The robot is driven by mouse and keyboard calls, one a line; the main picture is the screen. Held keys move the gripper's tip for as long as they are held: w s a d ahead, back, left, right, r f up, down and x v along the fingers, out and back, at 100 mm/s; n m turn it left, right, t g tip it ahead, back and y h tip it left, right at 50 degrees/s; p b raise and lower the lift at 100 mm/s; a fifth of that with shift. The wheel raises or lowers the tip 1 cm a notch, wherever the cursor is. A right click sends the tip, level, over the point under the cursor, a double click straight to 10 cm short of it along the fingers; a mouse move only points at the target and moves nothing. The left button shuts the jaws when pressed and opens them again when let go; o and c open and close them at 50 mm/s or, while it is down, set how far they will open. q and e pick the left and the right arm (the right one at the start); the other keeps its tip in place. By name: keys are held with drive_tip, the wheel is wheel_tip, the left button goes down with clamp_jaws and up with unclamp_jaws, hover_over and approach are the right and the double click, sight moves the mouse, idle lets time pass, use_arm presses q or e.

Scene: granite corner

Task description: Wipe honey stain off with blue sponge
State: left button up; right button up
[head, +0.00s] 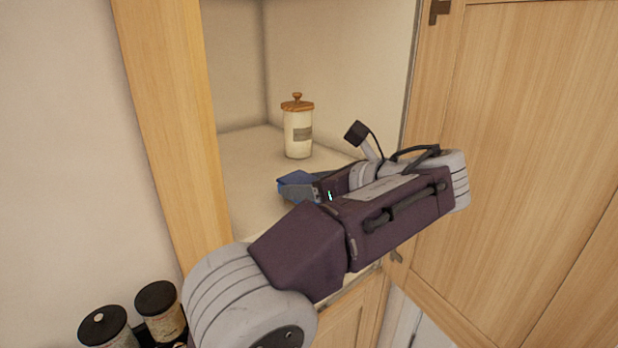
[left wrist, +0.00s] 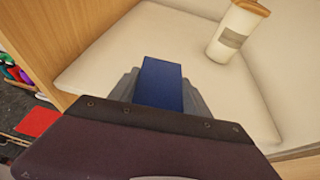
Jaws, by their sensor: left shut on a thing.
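The blue sponge (head: 296,181) is held between the fingers of my left gripper (head: 300,190), inside the open cabinet. It also shows in the left wrist view (left wrist: 161,82), with a grey finger on each side of it. My left gripper is shut on it, over the pale cabinet shelf (head: 250,160). I cannot tell whether the sponge touches the shelf. No honey stain shows on the visible shelf; my arm and gripper hide part of the surface. My right gripper is not in view.
A cream jar with a wooden lid (head: 298,130) stands on the shelf behind the sponge. An open wooden door (head: 530,130) is at the right, and a wooden frame post (head: 170,110) at the left. Dark-lidded jars (head: 158,312) stand at the lower left.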

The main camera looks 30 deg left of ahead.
use_arm(q)
drive_tip(key=shift+a, duration=0.15)
drive_tip(key=shift+s+d+r, duration=0.1)
drive_tip(key=shift+d, duration=0.45)
drive_tip(key=shift+a+f, duration=0.35)
drive_tip(key=shift+f, duration=0.15)
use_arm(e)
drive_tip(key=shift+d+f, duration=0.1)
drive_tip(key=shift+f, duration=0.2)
use_arm(q)
drive_tip(key=shift+d+f+b, duration=0.1)
drive_tip(key=shift+d+b, duration=0.1)
drive_tip(key=shift+b, duration=0.15)
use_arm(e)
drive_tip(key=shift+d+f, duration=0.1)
use_arm(q)
drive_tip(key=shift+f, duration=0.2)
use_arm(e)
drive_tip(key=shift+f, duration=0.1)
use_arm(q)
drive_tip(key=shift+w+a+r+p, duration=0.1)
drive_tip(key=shift+w+a+p, duration=0.15)
drive_tip(key=shift+a, duration=0.45)
drive_tip(key=shift+w+a+p, duration=0.1)
drive_tip(key=shift+w+a, duration=0.2)
drive_tip(key=shift+a, duration=0.4)
drive_tip(key=shift+w+a, duration=0.2)
drive_tip(key=shift+a, duration=0.15)
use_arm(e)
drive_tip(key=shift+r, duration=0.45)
